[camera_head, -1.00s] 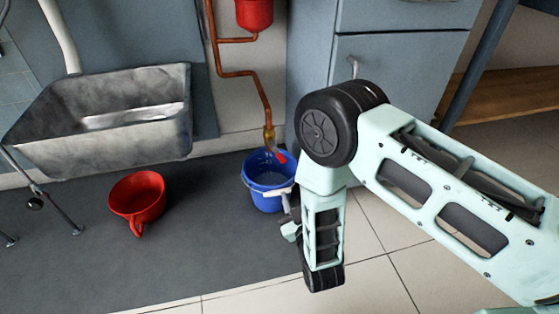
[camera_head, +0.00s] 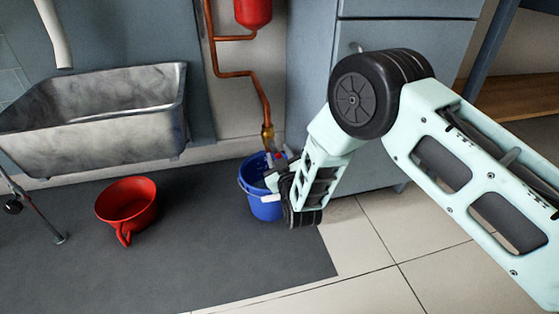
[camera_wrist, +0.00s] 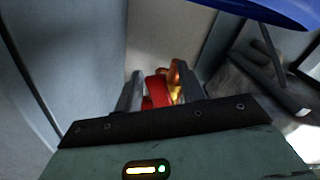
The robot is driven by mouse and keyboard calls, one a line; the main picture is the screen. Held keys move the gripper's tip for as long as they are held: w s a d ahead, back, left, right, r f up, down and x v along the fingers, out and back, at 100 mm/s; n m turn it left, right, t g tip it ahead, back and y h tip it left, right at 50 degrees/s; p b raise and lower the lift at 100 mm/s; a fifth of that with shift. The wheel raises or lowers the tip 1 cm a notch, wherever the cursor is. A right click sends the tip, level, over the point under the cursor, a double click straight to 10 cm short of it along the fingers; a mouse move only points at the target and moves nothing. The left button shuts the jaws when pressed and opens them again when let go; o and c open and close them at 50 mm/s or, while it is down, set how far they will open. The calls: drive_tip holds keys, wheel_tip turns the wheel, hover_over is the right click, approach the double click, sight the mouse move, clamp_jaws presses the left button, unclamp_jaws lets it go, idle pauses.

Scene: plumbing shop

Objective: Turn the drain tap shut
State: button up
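The drain tap (camera_head: 267,136) is a brass fitting at the lower end of a copper pipe, above a blue bucket (camera_head: 262,205). Its red lever (camera_wrist: 157,91) shows in the wrist view, with the orange-brass tap body (camera_wrist: 176,76) just beside it. My gripper (camera_head: 275,172) is at the tap, over the bucket's right side. In the wrist view my gripper (camera_wrist: 160,88) is open, with one finger on each side of the red lever. I cannot tell whether either finger touches it. In the head view my gripper partly hides the lever and the bucket.
A red vessel (camera_head: 126,204) with a handle stands on the dark mat (camera_head: 200,260). A grey metal trough (camera_head: 95,120) is at the left. A red tank (camera_head: 252,12) hangs above the pipe (camera_head: 240,73). A blue-grey cabinet (camera_head: 400,30) stands close behind my arm.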

clamp_jaws()
drive_tip(key=shift+r+p, duration=0.1)
drive_tip(key=shift+p, duration=0.2)
drive_tip(key=shift+w+d+r+n+p, duration=0.15)
drive_tip(key=shift+d+r+n+p, duration=0.5)
drive_tip(key=shift+n+p, duration=1.45)
drive_tip(key=shift+w+d+r+n+p, duration=0.1)
drive_tip(key=shift+d+r+n+p, duration=0.25)
drive_tip(key=shift+r+n+p, duration=1.1)
drive_tip(key=shift+w+d+r+n+p, duration=0.2)
drive_tip(key=shift+d+n+p, duration=0.3)
drive_tip(key=shift+n+p, duration=2.15)
drive_tip(key=shift+n, duration=0.3)
unclamp_jaws()
